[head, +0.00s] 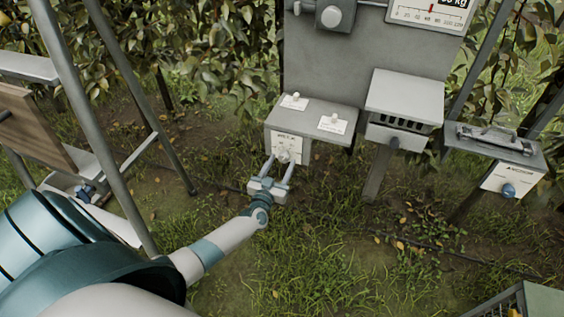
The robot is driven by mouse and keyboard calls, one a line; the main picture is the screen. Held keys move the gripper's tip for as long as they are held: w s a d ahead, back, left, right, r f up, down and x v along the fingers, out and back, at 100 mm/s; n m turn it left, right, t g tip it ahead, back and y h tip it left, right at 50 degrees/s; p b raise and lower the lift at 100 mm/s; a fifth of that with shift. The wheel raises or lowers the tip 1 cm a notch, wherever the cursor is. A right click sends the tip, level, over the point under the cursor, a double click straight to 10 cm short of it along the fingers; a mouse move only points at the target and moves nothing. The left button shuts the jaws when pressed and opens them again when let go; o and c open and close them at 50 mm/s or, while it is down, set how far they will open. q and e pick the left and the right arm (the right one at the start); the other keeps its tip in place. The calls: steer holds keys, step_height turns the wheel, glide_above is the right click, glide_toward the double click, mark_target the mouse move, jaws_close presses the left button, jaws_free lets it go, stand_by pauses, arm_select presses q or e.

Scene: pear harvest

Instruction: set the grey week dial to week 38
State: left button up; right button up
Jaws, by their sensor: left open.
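A small pale grey knob (283,156) sits on the white label plate on the front of a grey box; it looks like the week dial. The print on the plate is too small to read, so its setting cannot be told. My left gripper (281,161) is at the front of this box, its two fingers open and pointing at the plate, one on either side of the knob. Whether the fingers touch the knob cannot be told. My right gripper is not in view.
The grey box (334,108) has two small white knobs on top labels. To the right stand a slotted box (400,93) on a post and a box with a blue knob (508,190). A gauge (430,14) is above. Metal poles (96,120) rise at left; grass lies below.

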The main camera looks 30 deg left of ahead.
arm_select(q)
steer(key=shift+w+a, duration=0.15)
steer(key=shift+w, duration=0.5)
steer(key=c, duration=1)
steer(key=shift+c, duration=0.2)
